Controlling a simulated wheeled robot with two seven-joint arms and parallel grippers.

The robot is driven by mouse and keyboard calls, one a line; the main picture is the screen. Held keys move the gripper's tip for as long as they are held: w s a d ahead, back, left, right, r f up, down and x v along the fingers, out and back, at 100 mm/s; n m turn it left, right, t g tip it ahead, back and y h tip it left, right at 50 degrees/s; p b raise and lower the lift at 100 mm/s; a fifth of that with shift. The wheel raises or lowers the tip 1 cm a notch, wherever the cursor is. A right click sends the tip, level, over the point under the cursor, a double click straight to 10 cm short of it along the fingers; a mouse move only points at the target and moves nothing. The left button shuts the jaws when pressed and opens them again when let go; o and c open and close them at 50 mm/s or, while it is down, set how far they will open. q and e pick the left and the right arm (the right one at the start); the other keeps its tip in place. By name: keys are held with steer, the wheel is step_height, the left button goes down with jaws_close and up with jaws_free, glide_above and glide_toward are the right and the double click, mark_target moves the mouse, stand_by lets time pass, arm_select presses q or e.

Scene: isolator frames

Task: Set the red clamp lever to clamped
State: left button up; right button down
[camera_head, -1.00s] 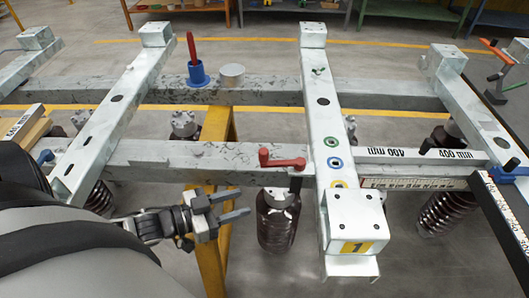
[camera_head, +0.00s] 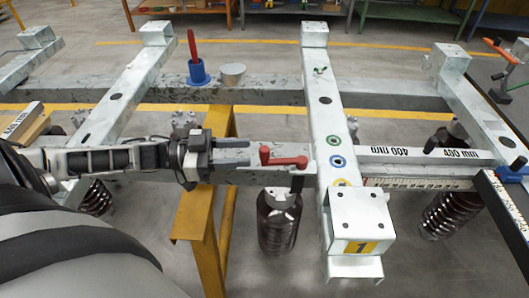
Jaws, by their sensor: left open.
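The red clamp lever (camera_head: 284,160) lies roughly level on the near grey beam, just left of the crossbar with the yellow "1" label. Its raised knob end points left and its bar runs right. My left gripper (camera_head: 242,153) is open and empty, with its fingers pointing right, just left of the lever's knob. In this view the fingertips show a small gap from the knob; I cannot tell the height difference. My right gripper is not in view.
A blue holder (camera_head: 198,73) with a red handle and a grey cylinder (camera_head: 232,74) stand on the far beam. The numbered crossbar (camera_head: 331,140) rises close right of the lever. A brown insulator (camera_head: 279,222) hangs below it. A yellow trestle (camera_head: 200,230) stands beneath.

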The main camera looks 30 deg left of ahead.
mark_target(265, 148)
arm_select(q)
steer(key=x, duration=0.6)
jaws_close()
